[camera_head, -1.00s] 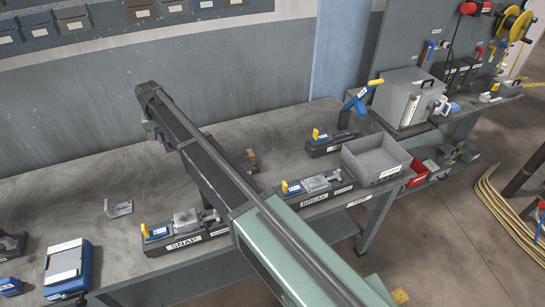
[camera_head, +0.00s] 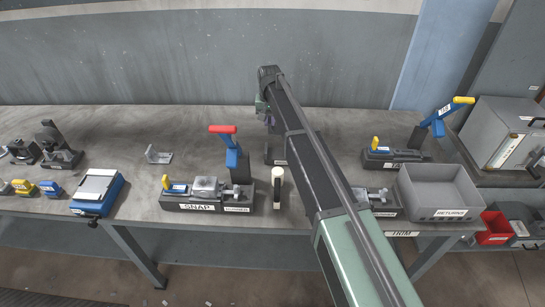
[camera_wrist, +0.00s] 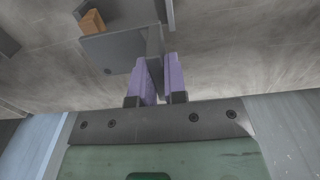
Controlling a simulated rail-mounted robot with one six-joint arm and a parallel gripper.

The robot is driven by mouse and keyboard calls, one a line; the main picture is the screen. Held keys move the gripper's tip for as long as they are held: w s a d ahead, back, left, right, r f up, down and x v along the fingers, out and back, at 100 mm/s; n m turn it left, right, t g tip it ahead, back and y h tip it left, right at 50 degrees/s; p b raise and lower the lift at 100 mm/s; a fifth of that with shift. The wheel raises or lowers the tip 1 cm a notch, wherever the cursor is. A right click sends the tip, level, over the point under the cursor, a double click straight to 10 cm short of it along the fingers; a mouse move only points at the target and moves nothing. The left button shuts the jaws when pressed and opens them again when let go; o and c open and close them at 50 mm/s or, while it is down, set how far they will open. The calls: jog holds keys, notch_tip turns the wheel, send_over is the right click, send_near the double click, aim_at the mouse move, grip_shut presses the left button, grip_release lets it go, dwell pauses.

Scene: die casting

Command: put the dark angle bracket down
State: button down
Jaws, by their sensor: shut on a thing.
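The dark angle bracket (camera_wrist: 113,52) shows in the wrist view as a grey plate with a small hole and an upright flange. My gripper (camera_wrist: 160,78) has purple-padded fingers shut on that flange, and the plate sticks out to the left. In the head view, the end of my arm is over the back middle of the bench. There the fingers and the held bracket are too small and covered to make out. Whether the bracket touches anything below cannot be told.
An orange-brown block (camera_wrist: 92,21) shows beyond the bracket plate. On the bench (camera_head: 120,135) are a lighter angle bracket (camera_head: 158,155), the SNAP fixture (camera_head: 200,196), a red-handled clamp (camera_head: 230,148) and a grey RETURNS bin (camera_head: 440,193). Bare bench lies at the back left.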

notch_tip(320, 180, down, 12)
jog(key=b, duration=0.9)
jog(key=shift+d+r, duration=0.1)
jog(key=shift+r, duration=0.25)
jog(key=shift+f, duration=0.25)
jog(key=c, duration=1.2)
grip_release()
jog(key=shift+d+r, duration=0.1)
jog(key=shift+o, duration=0.2)
